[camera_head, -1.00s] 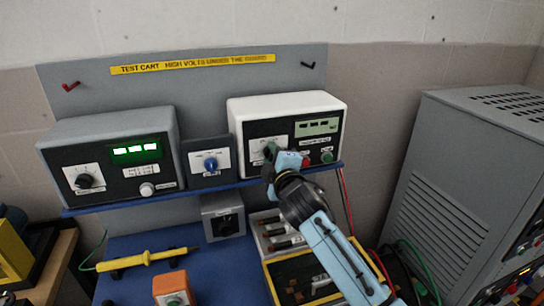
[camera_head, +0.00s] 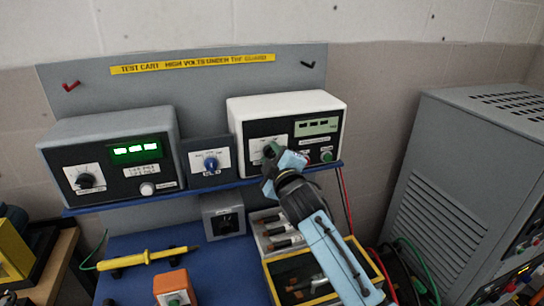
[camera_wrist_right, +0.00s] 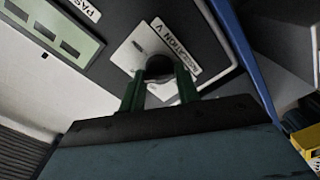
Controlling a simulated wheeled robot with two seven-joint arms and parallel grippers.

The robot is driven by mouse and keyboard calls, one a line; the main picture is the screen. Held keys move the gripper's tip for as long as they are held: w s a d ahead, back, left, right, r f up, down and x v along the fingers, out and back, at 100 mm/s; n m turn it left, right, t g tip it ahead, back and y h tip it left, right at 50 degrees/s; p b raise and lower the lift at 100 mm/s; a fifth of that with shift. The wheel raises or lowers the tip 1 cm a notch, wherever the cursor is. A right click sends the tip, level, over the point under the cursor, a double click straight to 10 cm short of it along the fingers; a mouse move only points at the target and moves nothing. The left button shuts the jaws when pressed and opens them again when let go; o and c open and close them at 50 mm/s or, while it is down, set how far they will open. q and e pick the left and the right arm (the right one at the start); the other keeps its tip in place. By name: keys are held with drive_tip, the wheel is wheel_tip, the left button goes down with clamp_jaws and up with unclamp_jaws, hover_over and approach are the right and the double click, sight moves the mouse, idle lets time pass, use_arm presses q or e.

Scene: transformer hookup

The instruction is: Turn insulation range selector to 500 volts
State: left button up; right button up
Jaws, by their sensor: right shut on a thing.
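The white insulation tester (camera_head: 289,106) stands on the right of the blue shelf, with a black front and a display (camera_head: 316,127). Its range selector, a dark round knob (camera_wrist_right: 159,67) on a white plate labelled "INSULATION V", shows in the right wrist view. My right gripper (camera_wrist_right: 158,84) has its green fingers on both sides of the knob and is shut on it. In the head view the right gripper (camera_head: 270,153) hides most of the selector. The knob's exact setting cannot be read. My left gripper is not in view.
A grey meter (camera_head: 110,152) with a green display and a small box with a blue knob (camera_head: 211,164) share the shelf. Below are a yellow probe (camera_head: 148,259), an orange box (camera_head: 174,287) and a yellow-edged tray (camera_head: 268,273). A grey cabinet (camera_head: 462,170) stands at right.

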drive_tip(key=o, duration=1)
drive_tip(key=shift+c, duration=0.2)
drive_tip(key=v, duration=1.3)
drive_tip(key=shift+s, duration=0.2)
